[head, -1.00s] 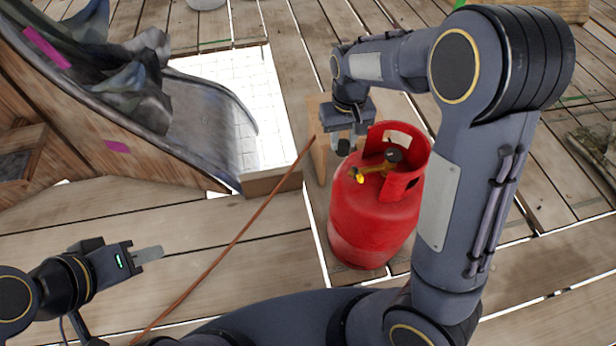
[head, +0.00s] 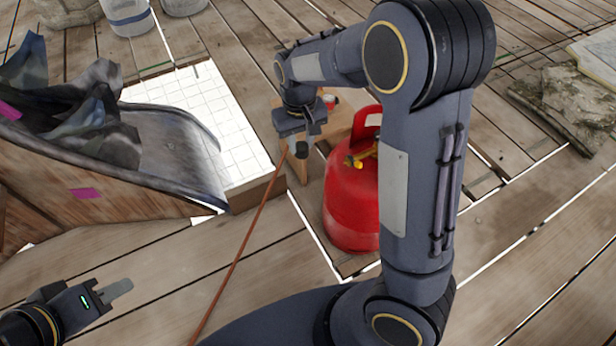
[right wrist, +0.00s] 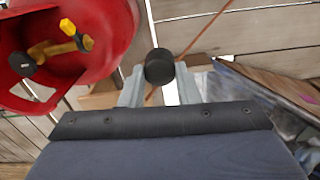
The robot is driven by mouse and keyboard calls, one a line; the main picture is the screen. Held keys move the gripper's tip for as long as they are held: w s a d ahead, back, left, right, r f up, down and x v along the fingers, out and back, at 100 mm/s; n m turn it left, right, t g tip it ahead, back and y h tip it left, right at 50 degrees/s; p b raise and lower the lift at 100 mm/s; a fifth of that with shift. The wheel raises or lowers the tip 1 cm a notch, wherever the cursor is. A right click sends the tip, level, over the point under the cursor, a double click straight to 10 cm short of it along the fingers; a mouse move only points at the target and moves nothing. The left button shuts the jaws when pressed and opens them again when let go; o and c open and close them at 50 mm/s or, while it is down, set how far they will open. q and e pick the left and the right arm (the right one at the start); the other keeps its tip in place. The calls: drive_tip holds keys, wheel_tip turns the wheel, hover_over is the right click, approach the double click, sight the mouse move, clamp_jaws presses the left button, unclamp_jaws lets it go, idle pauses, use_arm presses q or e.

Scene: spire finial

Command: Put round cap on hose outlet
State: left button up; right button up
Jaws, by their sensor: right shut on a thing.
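A black round cap (right wrist: 160,66) sits between the fingertips of my right gripper (right wrist: 161,82), which is shut on it. In the head view the cap (head: 301,150) hangs at the right gripper, left of the red gas cylinder (head: 350,205) and apart from it. The brass valve (head: 365,156) with a yellow end is inside the cylinder's collar, partly hidden by my right arm. The right wrist view shows the valve's yellow end (right wrist: 77,36) and black knob (right wrist: 22,64). My left gripper (head: 118,289) is empty at the lower left; its finger gap is unclear.
A thin brown rod or hose (head: 240,250) runs across the plank floor. A wooden block (head: 298,168) stands beside the cylinder. A grey slide-like structure (head: 165,150) with cloth is at left, by white tiles (head: 230,125). Open planks lie in front.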

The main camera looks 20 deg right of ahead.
wheel_tip(320, 180, down, 15)
drive_tip(key=s+d+n+t+h+b, duration=0.1)
drive_tip(key=n+h+b, duration=0.3)
drive_tip(key=h+b, duration=0.7)
drive_tip(key=d+h, duration=0.1)
drive_tip(key=h, duration=0.6)
drive_tip(key=shift+n+t+b, duration=0.3)
drive_tip(key=shift+b, duration=0.05)
drive_tip(key=shift+d+r, duration=0.1)
drive_tip(key=shift+w+d, duration=0.2)
drive_tip(key=shift+d, duration=2.55)
drive_tip(key=shift+s+p, duration=0.1)
drive_tip(key=shift+p, duration=0.2)
drive_tip(key=shift+d, duration=0.55)
